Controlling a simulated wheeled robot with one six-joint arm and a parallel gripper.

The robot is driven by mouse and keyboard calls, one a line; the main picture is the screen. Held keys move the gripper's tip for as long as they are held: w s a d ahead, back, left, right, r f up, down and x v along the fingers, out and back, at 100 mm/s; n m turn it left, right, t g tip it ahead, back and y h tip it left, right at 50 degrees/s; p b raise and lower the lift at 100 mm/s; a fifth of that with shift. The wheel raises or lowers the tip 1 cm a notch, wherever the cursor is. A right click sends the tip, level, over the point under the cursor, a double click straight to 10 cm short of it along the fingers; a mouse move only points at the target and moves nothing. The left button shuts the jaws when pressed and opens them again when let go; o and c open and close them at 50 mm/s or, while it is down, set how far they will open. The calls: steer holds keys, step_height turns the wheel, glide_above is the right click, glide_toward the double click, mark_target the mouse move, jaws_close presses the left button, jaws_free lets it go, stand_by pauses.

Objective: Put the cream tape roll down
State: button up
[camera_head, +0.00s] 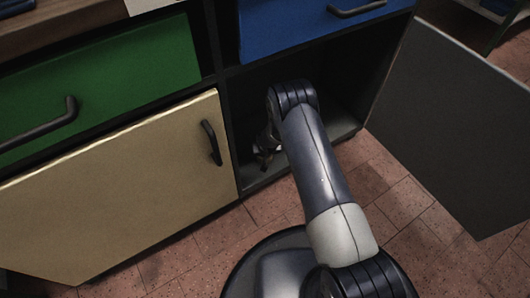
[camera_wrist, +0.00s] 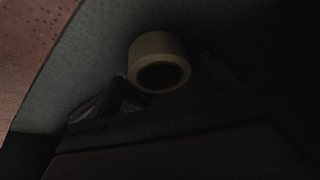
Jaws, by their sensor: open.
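The cream tape roll (camera_wrist: 153,43) shows in the wrist view, on the grey floor of the open cabinet compartment (camera_wrist: 85,55). Its dark hole faces the camera. My gripper (camera_head: 263,159) is low inside the compartment in the head view, partly hidden by my arm. It is open, and its dark fingers lie close around the roll in the wrist view. The dim light does not show whether a finger touches the roll. The roll cannot be made out in the head view.
A grey door (camera_head: 455,125) stands open at the right. A closed cream door (camera_head: 120,185) is at the left, below a green drawer (camera_head: 110,75). A blue drawer (camera_head: 300,25) is above the compartment. The tiled floor (camera_head: 195,245) shows in front.

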steer(key=shift+r+p, duration=0.25)
steer(key=shift+p, duration=0.05)
steer(key=a+p+v, duration=0.1)
steer(key=p+v, duration=0.1)
steer(key=v, duration=0.9)
steer(key=shift+s+d+r+p, duration=0.2)
steer(key=shift+d+r+p, duration=0.15)
steer(key=shift+d, duration=0.1)
